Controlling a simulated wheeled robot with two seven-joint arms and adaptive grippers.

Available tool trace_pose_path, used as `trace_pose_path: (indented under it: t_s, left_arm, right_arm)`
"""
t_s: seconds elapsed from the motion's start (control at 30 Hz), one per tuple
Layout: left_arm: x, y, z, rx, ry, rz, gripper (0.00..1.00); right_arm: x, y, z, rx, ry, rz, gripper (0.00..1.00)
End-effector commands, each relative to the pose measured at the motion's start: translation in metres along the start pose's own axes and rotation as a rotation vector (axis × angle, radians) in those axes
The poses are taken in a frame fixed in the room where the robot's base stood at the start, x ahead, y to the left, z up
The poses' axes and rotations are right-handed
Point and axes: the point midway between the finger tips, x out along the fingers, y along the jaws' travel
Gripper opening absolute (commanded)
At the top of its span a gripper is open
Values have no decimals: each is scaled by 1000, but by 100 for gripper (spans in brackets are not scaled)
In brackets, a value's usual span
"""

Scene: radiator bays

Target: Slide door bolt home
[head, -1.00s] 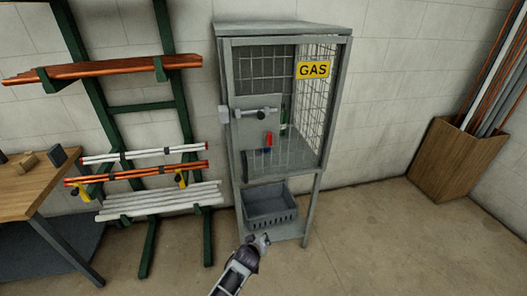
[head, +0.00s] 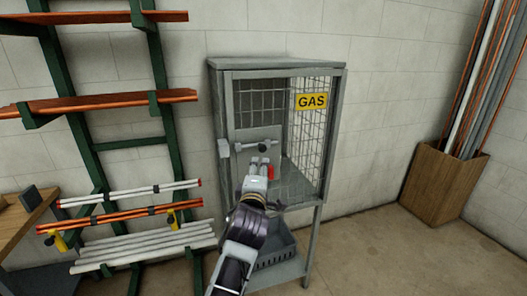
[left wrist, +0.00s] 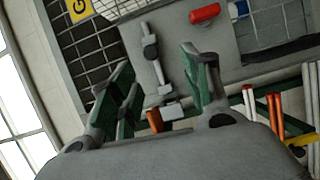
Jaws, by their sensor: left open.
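The grey gas cabinet (head: 213,110) stands against the wall with its door closed or nearly so. A horizontal metal bolt (head: 254,145) with a dark knob sits on the door's grey plate; it also shows in the left wrist view (left wrist: 158,72). A pale keeper block (head: 224,148) is on the frame to its left, also seen in the left wrist view (left wrist: 172,112). I cannot tell whether the bolt's tip enters it. My left gripper (head: 259,165) is open just below and in front of the bolt, which shows between its fingers (left wrist: 157,62) in the wrist view. My right gripper is out of view.
A yellow GAS sign (head: 311,102) hangs on the mesh.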

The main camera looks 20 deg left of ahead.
Motion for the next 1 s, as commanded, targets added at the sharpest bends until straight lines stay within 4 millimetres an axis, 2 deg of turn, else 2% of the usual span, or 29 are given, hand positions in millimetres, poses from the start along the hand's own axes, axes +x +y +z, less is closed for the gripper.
trace_pose_path:
  t_s: [0.13, 0.57, 0.77, 1.0]
  left_arm:
    - [-6, 15, -5, -45, 12, 25, 48]
    - [-5, 16, -6, -47, 12, 26, 48]
    - [3, 16, -5, -45, 11, 27, 48]
    - [23, 17, -6, -43, 13, 26, 48]
  right_arm:
    - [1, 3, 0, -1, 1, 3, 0]
    - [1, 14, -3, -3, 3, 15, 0]
    - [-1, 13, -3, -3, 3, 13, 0]
    - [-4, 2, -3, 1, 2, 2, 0]
